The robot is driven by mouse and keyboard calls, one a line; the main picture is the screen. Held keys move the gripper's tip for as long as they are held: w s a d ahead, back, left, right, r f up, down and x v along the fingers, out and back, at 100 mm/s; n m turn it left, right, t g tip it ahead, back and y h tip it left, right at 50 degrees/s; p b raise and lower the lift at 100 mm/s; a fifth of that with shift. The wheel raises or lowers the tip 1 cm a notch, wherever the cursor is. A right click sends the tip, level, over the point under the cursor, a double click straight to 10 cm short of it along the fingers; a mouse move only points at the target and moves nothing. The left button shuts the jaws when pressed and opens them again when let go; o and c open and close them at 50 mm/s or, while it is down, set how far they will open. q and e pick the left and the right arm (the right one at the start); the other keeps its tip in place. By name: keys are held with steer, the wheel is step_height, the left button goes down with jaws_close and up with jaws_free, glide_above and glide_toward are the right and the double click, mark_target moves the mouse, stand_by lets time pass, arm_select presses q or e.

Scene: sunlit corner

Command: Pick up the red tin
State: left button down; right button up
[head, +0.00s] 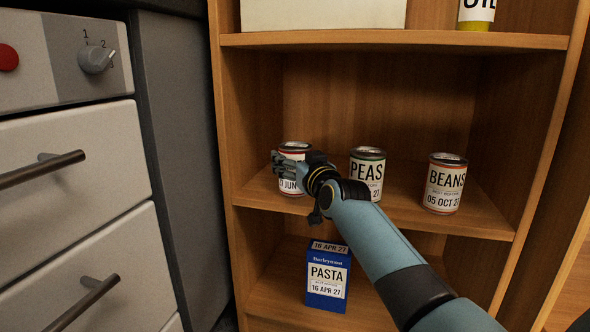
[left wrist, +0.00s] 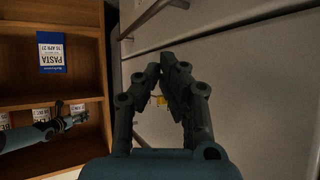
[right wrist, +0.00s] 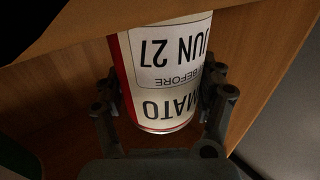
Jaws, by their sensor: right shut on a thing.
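The red tin (head: 294,148) is a can with a red rim and a white label, at the left of the middle shelf. In the right wrist view, the tin (right wrist: 172,75) shows upside down, with "MATO" and "JUN 27" on its label and a red strip at one side. My right gripper (head: 283,170) reaches in from the right and is shut around the tin, a finger on each side. I cannot tell whether its base touches the shelf. My left gripper (left wrist: 160,68) is shut and empty, in front of the pale drawer fronts.
A peas tin (head: 367,172) and a beans tin (head: 444,184) stand to the right on the middle shelf (head: 405,205). A blue pasta box (head: 328,278) stands below. The upper shelf board (head: 400,40) is overhead. Drawers with bar handles (head: 45,168) are at left.

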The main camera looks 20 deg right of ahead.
mark_target(296, 146)
steer(key=shift+c, duration=0.6)
steer(key=shift+r, duration=0.15)
